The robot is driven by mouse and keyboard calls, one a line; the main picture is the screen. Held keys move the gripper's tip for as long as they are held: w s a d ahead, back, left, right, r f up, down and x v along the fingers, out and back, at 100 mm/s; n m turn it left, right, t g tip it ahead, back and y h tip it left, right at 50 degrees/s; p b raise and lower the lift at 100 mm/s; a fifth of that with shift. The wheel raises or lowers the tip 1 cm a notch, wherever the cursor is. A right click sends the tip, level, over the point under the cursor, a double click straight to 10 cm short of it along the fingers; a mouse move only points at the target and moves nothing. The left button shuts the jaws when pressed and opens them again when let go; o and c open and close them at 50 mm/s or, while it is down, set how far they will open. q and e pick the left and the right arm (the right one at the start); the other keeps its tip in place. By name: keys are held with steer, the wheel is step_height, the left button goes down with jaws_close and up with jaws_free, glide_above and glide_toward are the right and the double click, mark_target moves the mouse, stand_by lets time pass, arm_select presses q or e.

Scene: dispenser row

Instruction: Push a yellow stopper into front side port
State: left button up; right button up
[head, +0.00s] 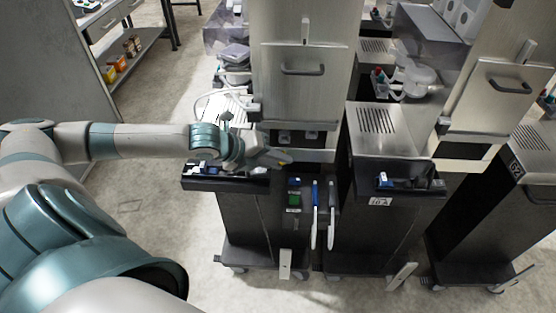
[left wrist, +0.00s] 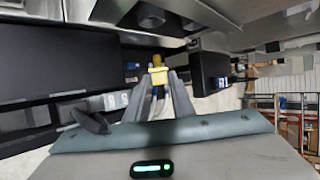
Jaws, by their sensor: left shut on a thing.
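My left gripper (head: 278,157) reaches in from the left, low in front of the tall metal dispenser (head: 303,95). It is shut on a yellow stopper (left wrist: 158,76), which shows between the fingertips in the left wrist view. Dark square openings (head: 284,137) sit low on the dispenser's front, just beyond the gripper. I cannot tell which is the front side port. My right gripper is out of view.
A black tray ledge (head: 225,183) with small items lies below my left forearm. Blue and white handles (head: 315,205) hang on the dark cabinet front. Another dispenser stand (head: 385,135) is to the right. The floor at the lower left is partly clear.

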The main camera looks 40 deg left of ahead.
arm_select(q)
steer(key=shift+w, duration=0.15)
steer(key=shift+w+a+b, duration=0.25)
steer(key=shift+w+a, duration=0.3)
steer(key=shift+w, duration=0.3)
steer(key=shift+w+a+b, duration=0.25)
steer(key=shift+w+a, duration=0.3)
steer(key=shift+w, duration=0.3)
steer(key=shift+r+p, duration=0.1)
steer(key=shift+p, duration=0.3)
steer(key=shift+w+a, duration=0.1)
stand_by(0.6)
steer(key=shift+w+a+p, duration=0.3)
steer(key=shift+w+a, duration=0.2)
steer(key=shift+w, duration=0.35)
steer(key=o, duration=1.1)
